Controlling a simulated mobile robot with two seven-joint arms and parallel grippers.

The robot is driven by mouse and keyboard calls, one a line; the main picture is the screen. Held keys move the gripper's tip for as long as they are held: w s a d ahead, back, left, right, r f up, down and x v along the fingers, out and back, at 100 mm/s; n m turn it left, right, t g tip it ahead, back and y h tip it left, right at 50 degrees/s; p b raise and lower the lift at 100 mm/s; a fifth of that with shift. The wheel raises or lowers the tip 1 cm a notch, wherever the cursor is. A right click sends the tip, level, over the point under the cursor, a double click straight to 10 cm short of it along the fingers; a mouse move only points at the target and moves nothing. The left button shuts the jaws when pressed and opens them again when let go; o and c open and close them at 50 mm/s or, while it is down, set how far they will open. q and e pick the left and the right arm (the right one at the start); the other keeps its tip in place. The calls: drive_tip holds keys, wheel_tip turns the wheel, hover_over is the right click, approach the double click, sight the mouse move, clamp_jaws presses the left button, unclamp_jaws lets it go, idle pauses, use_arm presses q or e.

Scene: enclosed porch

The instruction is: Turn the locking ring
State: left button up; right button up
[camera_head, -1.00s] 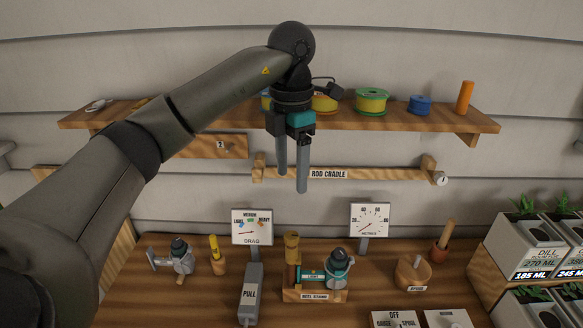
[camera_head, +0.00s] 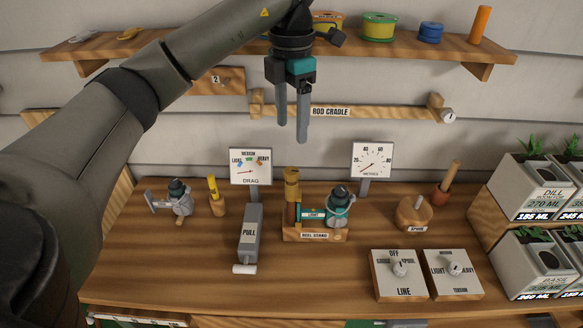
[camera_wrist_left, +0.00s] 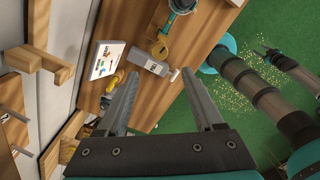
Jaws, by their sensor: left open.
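The reel stand (camera_head: 315,236) stands on the bench in the head view. It holds an upright post with a brass-coloured collar (camera_head: 291,176), which looks like the locking ring, and a teal and grey reel (camera_head: 337,201) on its right. A brass round part (camera_wrist_left: 160,48), likely the same collar, shows in the left wrist view. My left gripper (camera_head: 292,138) is open and empty, pointing down above and behind the stand, clear of it. Its spread fingers (camera_wrist_left: 165,90) show in the wrist view. What looks like my right gripper (camera_wrist_left: 263,49) is small there; its jaws are unclear.
The rod cradle (camera_head: 370,113) is on the wall behind my left gripper. Switch boxes (camera_head: 400,270) sit front right. The bench's front left is clear.

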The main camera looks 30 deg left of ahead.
sight(292, 170)
use_arm(q)
wheel_tip(292, 170, down, 11)
drive_tip(key=shift+r, duration=0.1)
idle(0.3)
clamp_jaws()
idle(0.5)
